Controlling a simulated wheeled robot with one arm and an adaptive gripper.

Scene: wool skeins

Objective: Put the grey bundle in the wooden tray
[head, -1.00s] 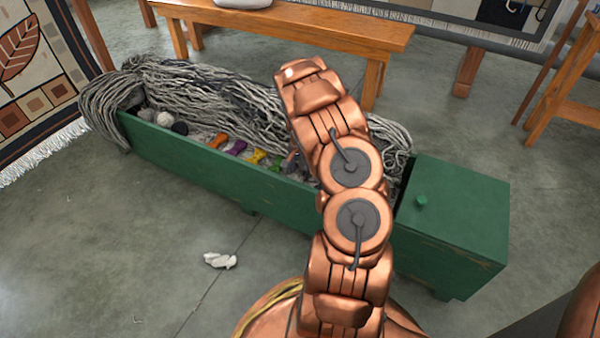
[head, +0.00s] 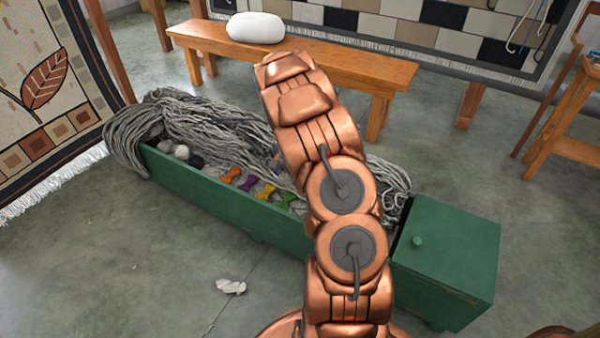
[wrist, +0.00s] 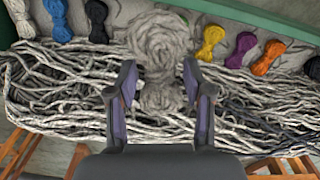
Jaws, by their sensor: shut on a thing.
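The grey bundle (wrist: 160,40) is a fluffy grey wool skein in the wrist view, between my gripper's fingers and reaching past their tips. My gripper (wrist: 159,66) is shut on it, above a mass of loose grey strands. In the head view my own arm hides the gripper and the bundle. I cannot make out a wooden tray in either view.
A long green trough (head: 225,200) holds draped grey yarn (head: 215,125) and several small coloured skeins, including an orange one (head: 231,175). A wooden bench (head: 340,55) with a white bundle (head: 257,28) stands behind. A white scrap (head: 231,287) lies on open floor.

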